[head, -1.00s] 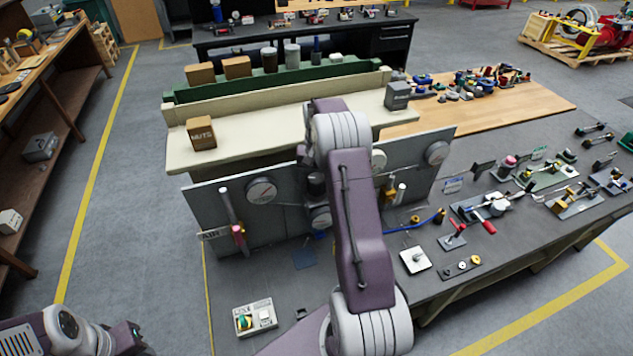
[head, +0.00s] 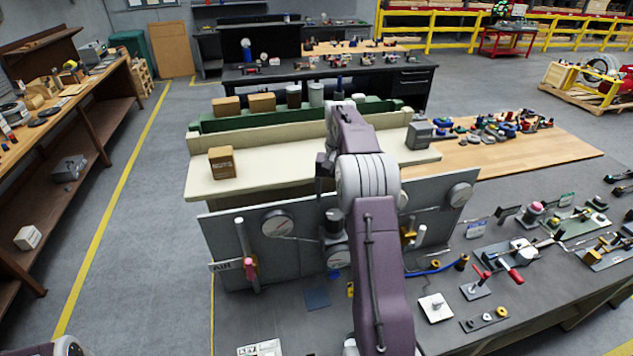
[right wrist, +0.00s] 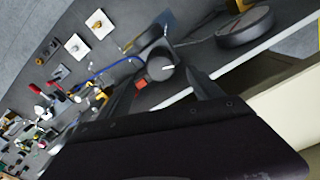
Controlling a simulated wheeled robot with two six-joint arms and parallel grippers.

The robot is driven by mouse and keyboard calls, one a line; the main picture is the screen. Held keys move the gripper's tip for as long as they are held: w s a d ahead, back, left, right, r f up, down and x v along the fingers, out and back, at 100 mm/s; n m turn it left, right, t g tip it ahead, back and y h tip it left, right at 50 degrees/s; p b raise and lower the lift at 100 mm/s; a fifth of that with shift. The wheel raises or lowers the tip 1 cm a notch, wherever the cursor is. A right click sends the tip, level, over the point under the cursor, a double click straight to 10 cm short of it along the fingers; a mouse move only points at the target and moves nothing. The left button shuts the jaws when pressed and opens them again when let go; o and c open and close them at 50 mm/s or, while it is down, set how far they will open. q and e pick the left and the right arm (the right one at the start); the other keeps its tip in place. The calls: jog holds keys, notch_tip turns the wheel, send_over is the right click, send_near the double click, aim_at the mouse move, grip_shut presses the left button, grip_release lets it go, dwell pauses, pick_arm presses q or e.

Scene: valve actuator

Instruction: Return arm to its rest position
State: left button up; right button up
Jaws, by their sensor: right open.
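My right arm rises from the bottom of the head view and bends over the grey gauge panel (head: 300,255). My right gripper (head: 326,190) points down in front of the panel, partly hidden by the arm. In the right wrist view its two dark fingers stand apart (right wrist: 162,78). A round grey-topped part (right wrist: 158,68) shows beyond and between them, and I cannot tell whether they touch it. No object is visibly held. A round gauge (head: 278,223) and a pink-handled valve (head: 249,268) are left of the arm. My left gripper is out of view.
A cream shelf (head: 290,175) behind the panel bears a brown NUTS box (head: 221,162) and a grey box (head: 419,135). Tools and small fittings cover the dark bench on the right, including a white plate (head: 435,308).

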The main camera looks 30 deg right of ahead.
jog(key=s+a+f+n+b, duration=0.2)
jog(key=a+f+b, duration=0.3)
jog(key=a+b, duration=0.25)
jog(key=s+a+f+n+b, duration=0.2)
jog(key=a+f+b, duration=0.35)
jog(key=a, duration=0.35)
jog(key=s+a+f+n+b, duration=0.2)
jog(key=s+a+f, duration=0.1)
jog(key=s+f, duration=0.4)
jog(key=s+a+f+n+t+b, duration=0.1)
jog(key=s+a+f+b, duration=0.2)
jog(key=s+f, duration=0.5)
jog(key=shift+s+f+n, duration=0.2)
jog(key=shift+f+n, duration=0.2)
jog(key=shift+f, duration=0.35)
jog(key=shift+a, duration=0.1)
jog(key=shift+s, duration=0.1)
